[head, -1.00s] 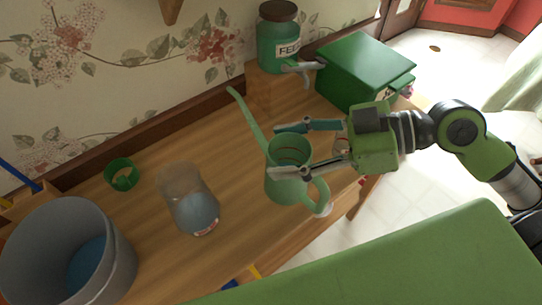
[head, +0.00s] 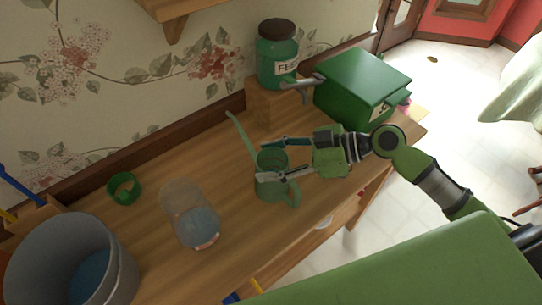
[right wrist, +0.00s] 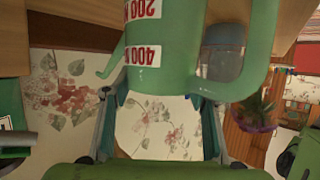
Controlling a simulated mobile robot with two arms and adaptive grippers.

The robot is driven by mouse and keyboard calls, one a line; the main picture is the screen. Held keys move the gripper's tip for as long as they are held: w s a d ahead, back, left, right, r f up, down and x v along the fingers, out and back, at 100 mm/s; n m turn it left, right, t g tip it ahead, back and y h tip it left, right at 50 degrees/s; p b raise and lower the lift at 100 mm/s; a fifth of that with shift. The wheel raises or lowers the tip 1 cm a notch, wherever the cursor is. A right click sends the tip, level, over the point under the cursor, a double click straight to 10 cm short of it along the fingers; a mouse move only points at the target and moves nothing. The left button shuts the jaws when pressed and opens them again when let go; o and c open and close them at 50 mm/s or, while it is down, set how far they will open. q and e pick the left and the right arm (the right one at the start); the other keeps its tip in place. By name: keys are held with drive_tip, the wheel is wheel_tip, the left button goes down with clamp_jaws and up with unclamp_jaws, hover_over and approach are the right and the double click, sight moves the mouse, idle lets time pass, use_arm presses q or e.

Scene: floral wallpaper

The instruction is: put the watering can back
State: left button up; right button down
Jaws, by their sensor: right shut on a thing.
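The green watering can (head: 271,190) has a long thin spout pointing up and left and a handle towards the front right. My right gripper (head: 264,161) comes in from the right, with its two fingers on either side of the can's body, shut on it. The can looks upright over the wooden table (head: 150,160); I cannot tell whether its base touches. In the right wrist view, the can (right wrist: 165,45) fills the upper middle with red 200 and 400 marks, between my right gripper's fingers (right wrist: 163,100). My left gripper is not in view.
A green FEED jar (head: 277,55) with a tap stands on a wooden block (head: 262,100), beside a green box (head: 360,85). A clear jar (head: 190,215), a green ring (head: 123,188) and a grey bucket (head: 60,250) are at left. Bare tabletop lies between jar and can.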

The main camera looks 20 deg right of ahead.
drive_tip(key=shift+f, duration=0.2)
drive_tip(key=c, duration=1.3)
unclamp_jaws()
drive_tip(key=shift+f+b, duration=0.15)
drive_tip(key=shift+b, duration=0.15)
drive_tip(key=o, duration=0.4)
drive_tip(key=b+v, duration=0.2)
drive_tip(key=v, duration=1)
drive_tip(key=shift+r, duration=0.2)
